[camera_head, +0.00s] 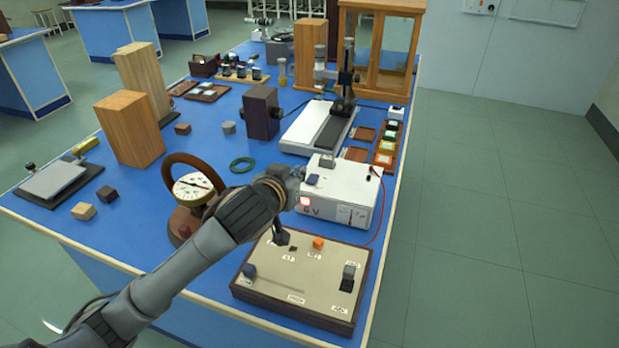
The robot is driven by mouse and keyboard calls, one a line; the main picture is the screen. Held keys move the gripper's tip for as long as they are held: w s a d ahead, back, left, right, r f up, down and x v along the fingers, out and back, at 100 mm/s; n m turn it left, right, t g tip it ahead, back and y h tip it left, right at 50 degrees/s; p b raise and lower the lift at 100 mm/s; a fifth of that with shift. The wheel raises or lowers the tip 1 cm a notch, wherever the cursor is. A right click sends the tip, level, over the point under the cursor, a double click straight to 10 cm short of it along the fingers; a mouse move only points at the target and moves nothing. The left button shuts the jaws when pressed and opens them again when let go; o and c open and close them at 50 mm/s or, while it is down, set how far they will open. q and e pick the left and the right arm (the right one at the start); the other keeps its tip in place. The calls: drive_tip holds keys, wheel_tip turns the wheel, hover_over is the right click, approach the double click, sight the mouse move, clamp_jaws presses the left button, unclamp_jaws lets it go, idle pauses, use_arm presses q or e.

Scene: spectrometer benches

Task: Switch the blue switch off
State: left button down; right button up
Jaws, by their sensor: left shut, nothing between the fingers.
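A beige control board (272,280) with a dark wooden frame lies near the table's front right. An orange switch (318,243) stands towards its back edge. Left of it a small dark piece (293,248) sits above a label; I cannot tell its colour, and it may be the blue switch. My left arm reaches in from the lower left over a brass dial instrument. My left gripper (282,238) points down at the board's back left, shut and empty, its tips close to the dark piece. I cannot tell whether they touch. My right gripper is not in view.
A white power unit (341,205) with a red wire stands just behind the board. The dial instrument (193,190) is close under my arm. Open floor lies to the right.

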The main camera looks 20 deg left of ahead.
use_arm(q)
hover_over(309, 189)
drive_tip(key=f, duration=0.3)
drive_tip(key=shift+w+f, duration=0.1)
drive_tip(key=shift+w, duration=0.1)
wheel_tip(309, 189, down, 3)
drive_tip(key=shift+s+r+p, duration=0.1)
drive_tip(key=shift+r+p, duration=0.05)
drive_tip(key=shift+p, duration=0.15)
drive_tip(key=shift+s+f, duration=0.1)
drive_tip(key=shift+f, duration=0.6)
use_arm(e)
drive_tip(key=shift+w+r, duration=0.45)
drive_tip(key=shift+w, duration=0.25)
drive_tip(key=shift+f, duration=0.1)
